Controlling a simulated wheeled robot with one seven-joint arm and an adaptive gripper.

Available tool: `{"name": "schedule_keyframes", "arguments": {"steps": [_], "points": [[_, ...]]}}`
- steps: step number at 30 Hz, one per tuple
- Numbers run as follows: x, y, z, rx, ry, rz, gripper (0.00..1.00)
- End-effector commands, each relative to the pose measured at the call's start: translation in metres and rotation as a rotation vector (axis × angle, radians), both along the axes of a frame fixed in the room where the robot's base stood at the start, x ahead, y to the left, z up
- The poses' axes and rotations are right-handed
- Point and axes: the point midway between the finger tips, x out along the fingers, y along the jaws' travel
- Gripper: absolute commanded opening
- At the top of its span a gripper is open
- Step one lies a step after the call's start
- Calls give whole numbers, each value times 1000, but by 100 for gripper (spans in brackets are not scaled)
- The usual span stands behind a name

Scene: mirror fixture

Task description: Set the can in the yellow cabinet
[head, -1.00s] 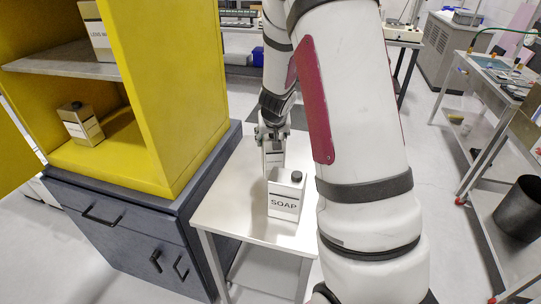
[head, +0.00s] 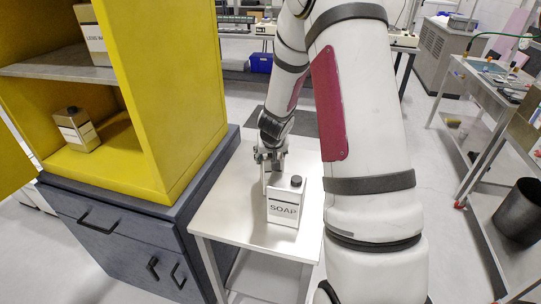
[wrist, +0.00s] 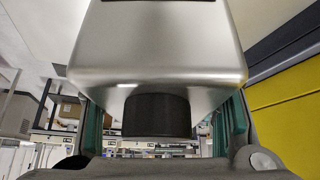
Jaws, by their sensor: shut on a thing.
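My gripper (head: 269,158) is over the white side table, just behind the can labelled SOAP (head: 284,207), which stands upright there. My gripper is shut on a silver can (wrist: 160,50) with a black cap. The wrist view shows it large between the green-edged fingers. In the head view it is mostly hidden behind the SOAP can and my gripper; I cannot tell whether it touches the table. The yellow cabinet (head: 166,90) is open at the left, with a grey shelf (head: 60,69) inside. It also shows in the wrist view (wrist: 285,105).
A labelled can (head: 78,130) stands on the cabinet's yellow floor, and another (head: 90,38) on its shelf. The yellow door (head: 12,160) hangs open at the left edge. The cabinet rests on a dark drawer unit (head: 110,235). The white table (head: 222,212) has bare surface left of the SOAP can.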

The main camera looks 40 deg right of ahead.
Motion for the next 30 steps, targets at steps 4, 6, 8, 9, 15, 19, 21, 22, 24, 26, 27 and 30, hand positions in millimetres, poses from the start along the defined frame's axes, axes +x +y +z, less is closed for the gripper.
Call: {"name": "schedule_keyframes", "arguments": {"steps": [4, 6, 8, 9, 15, 19, 21, 22, 24, 26, 27, 30], "points": [[0, 0, -3, 0, 1, 1, 58], [0, 0, -2, 0, 1, 1, 74], [0, 0, -2, 0, 1, 1, 76], [0, 0, -2, 0, 0, 1, 76], [0, 0, -2, 0, 0, 0, 76], [0, 0, 2, 0, 0, -1, 76], [-4, 3, 8, -1, 0, 2, 76], [-5, 4, 12, -1, 0, 3, 76], [-11, 7, 23, -3, -2, 3, 76], [-17, 12, 34, -2, -1, 4, 76], [-21, 14, 42, -4, -2, 5, 76], [-32, 20, 60, -1, -1, 4, 76]]}}
